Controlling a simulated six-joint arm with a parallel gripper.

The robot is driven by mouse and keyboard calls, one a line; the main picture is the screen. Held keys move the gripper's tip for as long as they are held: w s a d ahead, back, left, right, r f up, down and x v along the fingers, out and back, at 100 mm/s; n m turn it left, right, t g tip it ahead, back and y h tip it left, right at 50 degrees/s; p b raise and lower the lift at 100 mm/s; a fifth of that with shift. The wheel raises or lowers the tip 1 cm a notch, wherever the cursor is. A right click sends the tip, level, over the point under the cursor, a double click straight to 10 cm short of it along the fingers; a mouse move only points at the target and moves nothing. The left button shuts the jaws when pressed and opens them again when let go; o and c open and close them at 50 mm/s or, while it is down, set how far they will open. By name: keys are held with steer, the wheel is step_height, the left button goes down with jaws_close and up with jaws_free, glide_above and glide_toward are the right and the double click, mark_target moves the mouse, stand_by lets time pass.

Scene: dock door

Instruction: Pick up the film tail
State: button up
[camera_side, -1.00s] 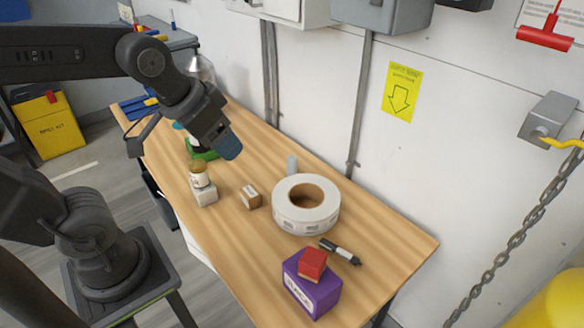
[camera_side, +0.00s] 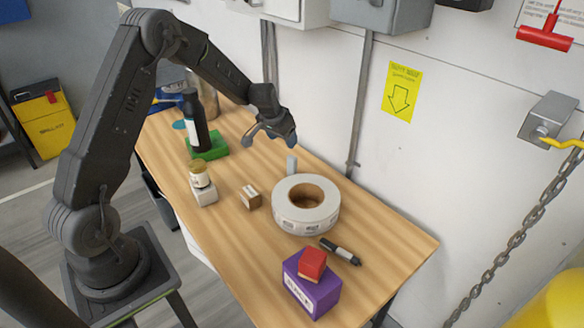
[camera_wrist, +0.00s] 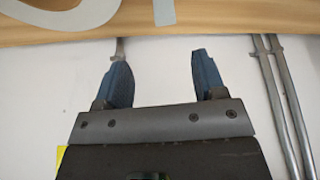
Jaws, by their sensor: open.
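The film tail (camera_side: 292,165) looks like a small grey upright tab on the table, just behind the white roll (camera_side: 283,215) with a brown core.
A marker (camera_side: 341,251) and a purple box (camera_side: 311,287) with a red block are in front. The wall and conduits (camera_side: 360,100) are close behind.

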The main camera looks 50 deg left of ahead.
mark_target(292, 157)
steer(key=x, duration=0.9)
steer(key=shift+s+a, duration=0.15)
steer(key=shift+a, duration=0.1)
steer(key=shift+a+x, duration=0.2)
steer(key=shift+x, duration=2.65)
steer(key=shift+r, duration=0.1)
steer(key=shift+c, duration=0.2)
steer(key=c, duration=1)
steer(key=shift+o, duration=0.2)
